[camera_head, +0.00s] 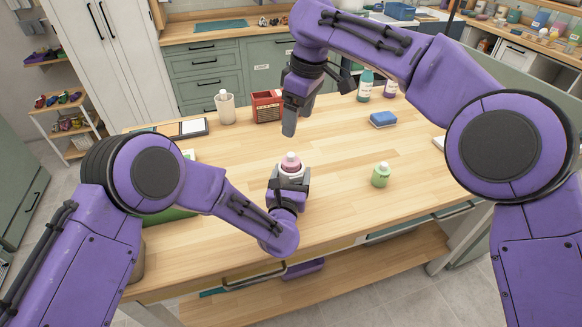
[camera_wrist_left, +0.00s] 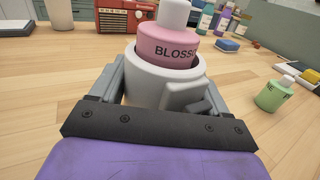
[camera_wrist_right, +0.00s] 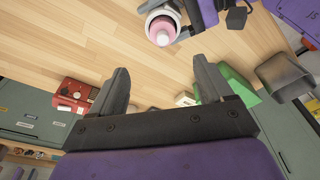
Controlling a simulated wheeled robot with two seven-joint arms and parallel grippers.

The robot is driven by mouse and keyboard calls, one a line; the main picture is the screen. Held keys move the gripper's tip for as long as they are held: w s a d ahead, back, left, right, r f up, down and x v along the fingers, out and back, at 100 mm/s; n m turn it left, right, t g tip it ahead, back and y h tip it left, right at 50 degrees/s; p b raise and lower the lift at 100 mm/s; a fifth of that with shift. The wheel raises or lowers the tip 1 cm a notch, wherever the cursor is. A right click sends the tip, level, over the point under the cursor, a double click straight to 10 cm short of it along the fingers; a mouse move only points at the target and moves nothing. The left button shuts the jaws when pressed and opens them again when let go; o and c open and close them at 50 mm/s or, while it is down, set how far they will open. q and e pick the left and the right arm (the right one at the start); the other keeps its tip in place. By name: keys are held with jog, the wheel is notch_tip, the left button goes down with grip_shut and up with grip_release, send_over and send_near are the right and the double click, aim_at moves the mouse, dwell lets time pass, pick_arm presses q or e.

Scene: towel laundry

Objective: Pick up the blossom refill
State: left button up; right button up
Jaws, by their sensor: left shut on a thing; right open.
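The blossom refill is a pink bottle (camera_head: 291,163) with a pale cap. In the left wrist view its label (camera_wrist_left: 168,48) reads "BLOSSO", and its lower part is hidden inside a pale grey mug-like holder (camera_wrist_left: 150,88) with a handle. My left gripper (camera_head: 289,177) is shut around that holder, not on the bottle. My right gripper (camera_head: 292,118) is open and empty above the table, behind the bottle in the head view. In the right wrist view its fingers (camera_wrist_right: 160,68) are spread apart, and the bottle (camera_wrist_right: 162,32) shows beyond them at the top.
A small green bottle (camera_head: 380,175) stands to the right on the wooden table (camera_head: 335,215). A blue sponge (camera_head: 383,119), teal bottle (camera_head: 365,87) and purple bottle (camera_head: 390,89) are farther back. A red radio (camera_head: 266,106) and white bottle (camera_head: 225,107) stand at the back left.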

aim_at(291, 154)
jog(key=f, duration=0.4)
jog(key=a+f, duration=0.1)
jog(key=f, duration=0.7)
jog(key=shift+w+a, duration=0.25)
jog(key=shift+a, duration=0.05)
jog(key=c, duration=1.2)
